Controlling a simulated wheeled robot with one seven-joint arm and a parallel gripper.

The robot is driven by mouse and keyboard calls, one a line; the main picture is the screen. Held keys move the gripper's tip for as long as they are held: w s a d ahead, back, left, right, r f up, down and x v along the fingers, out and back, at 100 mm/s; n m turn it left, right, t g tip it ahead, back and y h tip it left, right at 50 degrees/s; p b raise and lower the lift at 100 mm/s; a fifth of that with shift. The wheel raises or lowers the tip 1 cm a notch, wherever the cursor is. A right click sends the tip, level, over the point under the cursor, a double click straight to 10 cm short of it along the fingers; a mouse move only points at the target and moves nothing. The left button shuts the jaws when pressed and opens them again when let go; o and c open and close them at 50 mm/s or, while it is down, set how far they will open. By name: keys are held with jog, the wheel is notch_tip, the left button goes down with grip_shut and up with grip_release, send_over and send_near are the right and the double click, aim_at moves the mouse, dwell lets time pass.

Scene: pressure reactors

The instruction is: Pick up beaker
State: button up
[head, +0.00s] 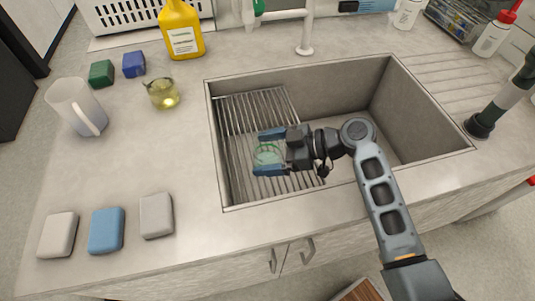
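A clear glass beaker with a greenish rim (267,156) shows in the head view, over the metal rack in the left part of the sink. My gripper (269,153) points left, with its two blue-tipped fingers spread apart on either side of the beaker. A small gap seems to show at the upper finger; the lower finger overlaps the rim's edge. The beaker's lower part is hard to make out against the rack. A second small glass vessel with yellow liquid (163,95) stands on the counter left of the sink.
The sink (340,95) has raised walls around my gripper, with a wire rack (236,112) inside. A white jug (75,108), green and blue sponges, a yellow bottle (181,32) and a tap (307,30) stand around. Three sponges (107,231) lie front left.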

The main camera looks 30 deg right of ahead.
aim_at(254, 144)
jog(key=c, duration=0.9)
jog(key=shift+r, duration=0.1)
jog(key=shift+c, duration=0.3)
jog(key=shift+r, duration=0.55)
notch_tip(254, 144, up, 3)
jog(key=shift+f+b, duration=0.15)
jog(key=shift+b, duration=0.3)
jog(key=s+d+r+p, duration=0.2)
jog(key=s+d+r, duration=0.2)
jog(key=d+r, duration=0.7)
jog(key=shift+r, duration=0.5)
